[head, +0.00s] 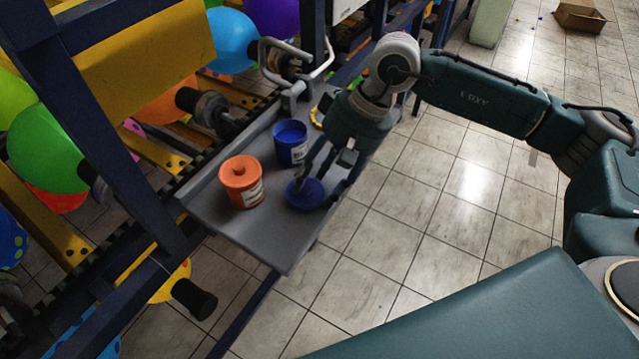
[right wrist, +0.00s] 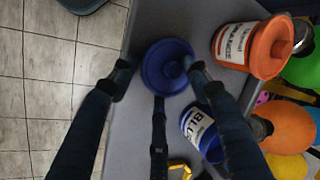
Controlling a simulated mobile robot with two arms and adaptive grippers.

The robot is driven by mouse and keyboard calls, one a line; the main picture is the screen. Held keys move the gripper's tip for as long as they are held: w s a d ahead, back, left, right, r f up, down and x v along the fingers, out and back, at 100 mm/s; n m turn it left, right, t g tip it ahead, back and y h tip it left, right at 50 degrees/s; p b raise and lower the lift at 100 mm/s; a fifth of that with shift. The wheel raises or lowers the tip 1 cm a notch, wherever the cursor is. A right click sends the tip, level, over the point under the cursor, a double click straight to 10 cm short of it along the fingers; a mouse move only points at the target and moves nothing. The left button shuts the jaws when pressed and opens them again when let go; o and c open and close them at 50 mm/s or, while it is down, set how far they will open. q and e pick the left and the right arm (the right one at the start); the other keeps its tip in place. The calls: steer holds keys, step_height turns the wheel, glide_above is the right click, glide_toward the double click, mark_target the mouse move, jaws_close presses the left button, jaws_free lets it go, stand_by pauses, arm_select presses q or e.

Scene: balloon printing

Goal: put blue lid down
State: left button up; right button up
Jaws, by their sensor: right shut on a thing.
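The blue lid (head: 305,193) is at the right edge of the grey tray (head: 272,240), at or just above its surface. My right gripper (head: 318,185) reaches down over it and is shut on it. In the right wrist view the lid (right wrist: 168,66) sits between the fingertips, its round knob facing the camera. The blue pot (head: 290,143) stands without its lid behind it on the tray; it also shows in the right wrist view (right wrist: 203,133). I cannot tell whether the lid touches the tray. My left gripper is not in view.
An orange pot (head: 241,182) with its lid on stands on the tray to the left of the blue lid. A frame with balloons (head: 46,146) is at the left. Open tiled floor lies to the right, with a cardboard box (head: 580,17) far back.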

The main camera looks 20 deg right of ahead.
steer(key=shift+s+f, duration=0.3)
steer(key=shift+f, duration=0.35)
steer(key=o, duration=0.7)
steer(key=shift+o, duration=0.2)
steer(key=shift+w+f, duration=0.1)
steer(key=shift+w, duration=0.1)
steer(key=shift+r+p, duration=0.85)
steer(key=shift+p, duration=0.3)
steer(key=shift+w+d+r+b, duration=0.2)
steer(key=shift+d+r+b, duration=0.05)
steer(key=shift+b, duration=0.05)
steer(key=b+v, duration=0.2)
steer(key=v, duration=0.9)
steer(key=shift+r, duration=0.3)
